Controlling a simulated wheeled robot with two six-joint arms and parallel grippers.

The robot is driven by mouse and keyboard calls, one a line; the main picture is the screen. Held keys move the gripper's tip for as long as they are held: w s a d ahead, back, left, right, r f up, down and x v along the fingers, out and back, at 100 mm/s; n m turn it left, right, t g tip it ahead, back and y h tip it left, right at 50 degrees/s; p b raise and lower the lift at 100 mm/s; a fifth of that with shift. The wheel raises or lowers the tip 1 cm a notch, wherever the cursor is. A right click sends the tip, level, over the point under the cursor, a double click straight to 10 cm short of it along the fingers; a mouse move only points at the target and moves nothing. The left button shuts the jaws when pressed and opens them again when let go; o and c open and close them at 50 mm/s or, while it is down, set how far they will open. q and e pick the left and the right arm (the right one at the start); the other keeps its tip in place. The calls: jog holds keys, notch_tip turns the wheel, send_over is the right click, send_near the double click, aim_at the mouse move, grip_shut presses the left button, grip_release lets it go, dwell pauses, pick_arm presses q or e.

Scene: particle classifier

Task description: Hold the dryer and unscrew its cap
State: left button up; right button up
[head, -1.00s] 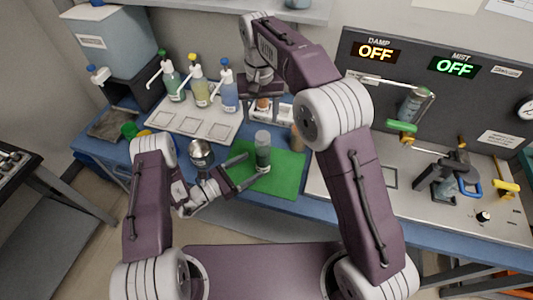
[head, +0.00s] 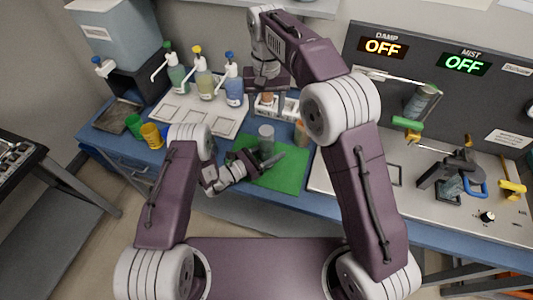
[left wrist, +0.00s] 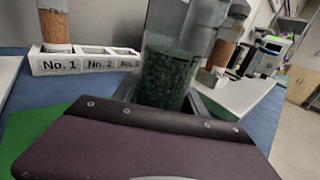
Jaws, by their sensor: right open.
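The dryer appears to be the clear jar (head: 266,140) with dark green grains and a grey cap, upright at the green mat (head: 290,180). It also shows in the left wrist view (left wrist: 165,78), its top cut off by the frame. My left gripper (head: 265,157) has its fingers on either side of the jar, low on its body. I cannot tell whether they press on it.
A brown-filled jar (head: 300,133) stands right of the dryer. Another brown jar (left wrist: 54,22) sits in the rack's No. 1 slot. Pump bottles (head: 203,82) stand at the back left, green and yellow cups (head: 151,135) at the left. A device panel (head: 430,90) stands at the right.

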aim_at(266, 130)
pick_arm(q)
grip_shut()
pick_arm(e)
jog(key=m, duration=1.9)
jog(key=shift+m, duration=0.4)
jog(key=m, duration=0.7)
notch_tip(266, 130, down, 8)
